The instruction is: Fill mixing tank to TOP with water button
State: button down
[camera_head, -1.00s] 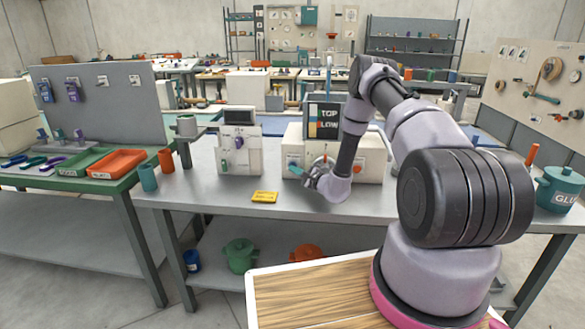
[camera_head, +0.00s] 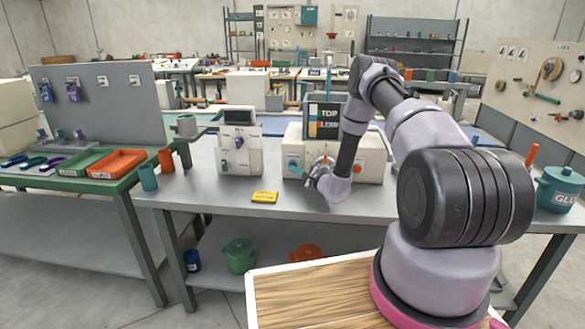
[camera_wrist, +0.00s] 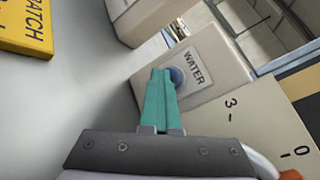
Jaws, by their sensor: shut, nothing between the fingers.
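The white machine (camera_head: 373,163) stands on the grey bench, with a dark tank gauge (camera_head: 324,120) on top marked TOP and with a lower label. My arm partly covers the machine's front. In the wrist view, a round blue button (camera_wrist: 178,76) sits beside the word WATER (camera_wrist: 194,68) on a pale panel. My gripper (camera_wrist: 161,72) has its teal fingers closed together, with nothing between them. The tips are at the button's left edge and overlap it in the picture; I cannot tell whether they press it. In the head view, my gripper (camera_head: 292,171) is at the machine's left front.
A yellow BATCH plate (camera_wrist: 27,22) lies flat on the bench; it also shows in the head view (camera_head: 264,197). A white unit with a dark screen (camera_head: 240,150) stands to the left. A teal GLUE pot (camera_head: 558,190) stands at the far right. The bench front is mostly clear.

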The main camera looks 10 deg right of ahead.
jog(key=shift+s, duration=0.15)
jog(key=shift+s+a, duration=0.25)
jog(key=shift+s, duration=0.4)
jog(key=shift+s+a, duration=0.25)
jog(key=shift+s, duration=0.55)
jog(key=shift+s+a, duration=0.3)
jog(key=shift+s, duration=0.5)
jog(key=shift+s+a, duration=0.25)
jog(key=shift+s, duration=0.55)
jog(key=shift+r, duration=0.1)
